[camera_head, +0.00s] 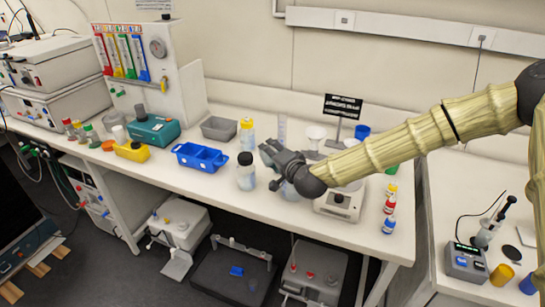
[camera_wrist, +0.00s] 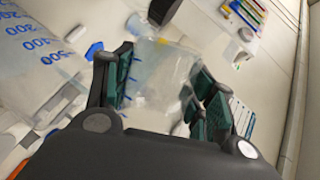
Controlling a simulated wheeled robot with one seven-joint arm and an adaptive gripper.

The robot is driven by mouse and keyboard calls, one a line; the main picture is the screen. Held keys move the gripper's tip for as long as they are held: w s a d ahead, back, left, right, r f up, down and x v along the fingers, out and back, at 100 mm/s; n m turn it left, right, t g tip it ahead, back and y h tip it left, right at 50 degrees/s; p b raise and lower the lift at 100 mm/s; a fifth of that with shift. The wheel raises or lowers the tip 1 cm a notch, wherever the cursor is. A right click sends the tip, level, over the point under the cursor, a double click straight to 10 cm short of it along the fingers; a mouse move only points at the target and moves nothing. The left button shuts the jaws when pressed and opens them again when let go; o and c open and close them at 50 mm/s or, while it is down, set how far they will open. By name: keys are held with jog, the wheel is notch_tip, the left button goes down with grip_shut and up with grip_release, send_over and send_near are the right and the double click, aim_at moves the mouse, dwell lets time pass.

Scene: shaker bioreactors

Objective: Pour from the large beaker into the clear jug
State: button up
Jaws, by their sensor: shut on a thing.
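My gripper (camera_wrist: 160,95) is closed on a clear, see-through vessel, which looks like the large beaker (camera_wrist: 158,75), between its dark green finger pads. The beaker appears tilted in the wrist view, and its contents cannot be made out. A clear vessel with blue graduation numbers, seemingly the clear jug (camera_wrist: 40,55), fills the left side of that view, close beside my gripper. In the head view my gripper (camera_head: 272,163) is above the bench's middle, and hides much of both vessels. A pale clear vessel (camera_head: 289,191) shows just below it; which one it is cannot be told.
A blue tray (camera_head: 200,157) lies further left. A white balance-like device (camera_head: 340,203) and small bottles (camera_head: 390,205) stand right. The front bench edge is clear.

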jog(key=shift+w+d+r+m+t+y+b, duration=0.2)
jog(key=shift+m+y+b, duration=0.45)
jog(key=shift+b, duration=1.4)
jog(key=shift+s+d+r+m+t+y+b, duration=0.1)
jog(key=shift+d+m+y+b, duration=0.25)
jog(key=shift+m+b, duration=1.15)
dwell(0.7)
jog(key=shift+w+d+r+m+t+y+b, duration=0.1)
jog(key=shift+d+r+m+t+y+b, duration=0.3)
jog(key=shift+b, duration=2.8)
dwell(0.6)
